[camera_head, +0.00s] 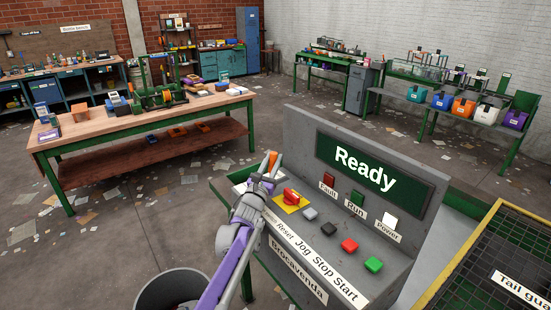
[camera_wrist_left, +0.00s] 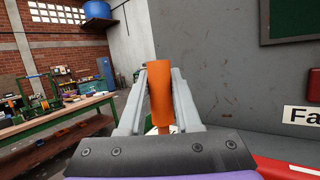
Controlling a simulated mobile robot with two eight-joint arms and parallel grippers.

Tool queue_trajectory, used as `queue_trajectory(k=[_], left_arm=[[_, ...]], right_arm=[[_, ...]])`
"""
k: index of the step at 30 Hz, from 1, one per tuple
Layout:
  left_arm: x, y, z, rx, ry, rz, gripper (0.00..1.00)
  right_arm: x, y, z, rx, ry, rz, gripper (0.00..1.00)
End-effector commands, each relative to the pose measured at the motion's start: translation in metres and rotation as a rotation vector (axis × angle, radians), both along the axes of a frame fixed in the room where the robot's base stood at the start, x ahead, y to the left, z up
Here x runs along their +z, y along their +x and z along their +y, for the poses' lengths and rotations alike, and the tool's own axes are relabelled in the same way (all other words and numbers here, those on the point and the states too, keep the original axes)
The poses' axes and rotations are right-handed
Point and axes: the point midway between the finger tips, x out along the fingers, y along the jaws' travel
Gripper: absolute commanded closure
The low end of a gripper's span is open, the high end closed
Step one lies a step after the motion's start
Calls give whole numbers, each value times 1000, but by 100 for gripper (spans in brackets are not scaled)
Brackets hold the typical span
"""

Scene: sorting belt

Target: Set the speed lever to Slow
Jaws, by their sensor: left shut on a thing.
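The speed lever shows as an upright orange handle (camera_wrist_left: 160,92) in the left wrist view, and its top (camera_head: 272,158) shows in the head view. My left gripper (camera_wrist_left: 159,98) is shut on this handle, with one grey finger on each side. In the head view my left gripper (camera_head: 266,176) is at the left end of the grey control panel (camera_head: 392,275). The gripper and arm hide the lever's base and most of its white plate (camera_head: 238,177), so I cannot read its position marks. My right gripper is not in view.
Beside the lever are a red knob on a yellow plate (camera_head: 291,198) and grey, black, red and green buttons (camera_head: 373,264). The panel's upright back carries a "Ready" display (camera_head: 366,171). A grey bin (camera_head: 172,290) stands at lower left. A yellow-edged mesh guard (camera_head: 490,262) is at right.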

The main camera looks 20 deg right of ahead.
Motion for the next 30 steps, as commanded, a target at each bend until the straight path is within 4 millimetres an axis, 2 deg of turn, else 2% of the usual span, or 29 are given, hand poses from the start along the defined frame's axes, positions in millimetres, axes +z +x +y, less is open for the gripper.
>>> queue_trajectory(k=[6,7,12,23,30], left_arm=[[0,0,0,0,0,0,100],[0,0,0,0,0,0,66],[0,0,0,0,1,1,38],[-2,-3,3,0,1,2,38],[-17,-33,26,1,2,2,38]], right_arm=[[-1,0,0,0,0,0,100],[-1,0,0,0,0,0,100],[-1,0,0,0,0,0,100],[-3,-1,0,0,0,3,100],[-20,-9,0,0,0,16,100]])
